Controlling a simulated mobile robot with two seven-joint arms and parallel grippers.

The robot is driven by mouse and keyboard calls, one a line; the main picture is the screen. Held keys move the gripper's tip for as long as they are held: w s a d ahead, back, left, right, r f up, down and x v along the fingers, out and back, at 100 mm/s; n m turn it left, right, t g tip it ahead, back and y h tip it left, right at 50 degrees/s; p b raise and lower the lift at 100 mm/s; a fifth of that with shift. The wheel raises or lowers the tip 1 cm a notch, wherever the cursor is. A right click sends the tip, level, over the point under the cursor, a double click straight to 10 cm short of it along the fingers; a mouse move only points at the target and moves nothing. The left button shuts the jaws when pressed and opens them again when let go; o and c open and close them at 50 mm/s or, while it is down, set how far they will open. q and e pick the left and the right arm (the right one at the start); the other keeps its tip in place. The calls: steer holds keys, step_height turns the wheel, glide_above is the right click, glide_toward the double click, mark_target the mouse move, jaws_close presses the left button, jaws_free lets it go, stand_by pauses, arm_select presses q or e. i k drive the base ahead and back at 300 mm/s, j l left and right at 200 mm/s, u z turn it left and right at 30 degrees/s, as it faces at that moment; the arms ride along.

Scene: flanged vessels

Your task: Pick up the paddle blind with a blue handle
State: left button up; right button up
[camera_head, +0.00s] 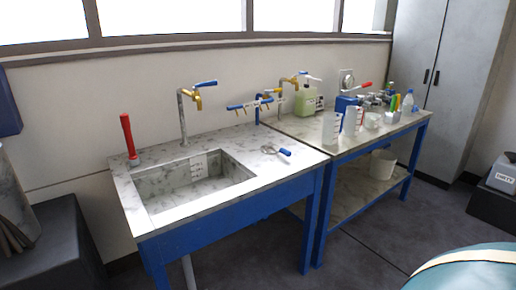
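A small metal ring-shaped piece with a blue handle (285,152) lies on the marble-look sink counter (245,139), right of the basin. It looks like the paddle blind, but it is too small to make out its exact shape. Nothing touches it that I can see. Neither of my grippers is in view.
A sink basin (190,180), a tall tap with a blue lever (205,84) and an upright red-handled piece (127,135) are on the counter. The adjoining bench holds beakers (331,129), a green jug (305,101) and bottles. A rounded teal object (470,270) is at lower right.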

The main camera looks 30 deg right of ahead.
mark_target(272, 149)
steer(key=l+u, duration=0.15)
steer(key=l, duration=0.55)
steer(key=l+u, duration=0.15)
steer(key=l, duration=0.6)
steer(key=k+l+u, duration=0.2)
steer(key=l, duration=0.5)
steer(key=i, duration=0.1)
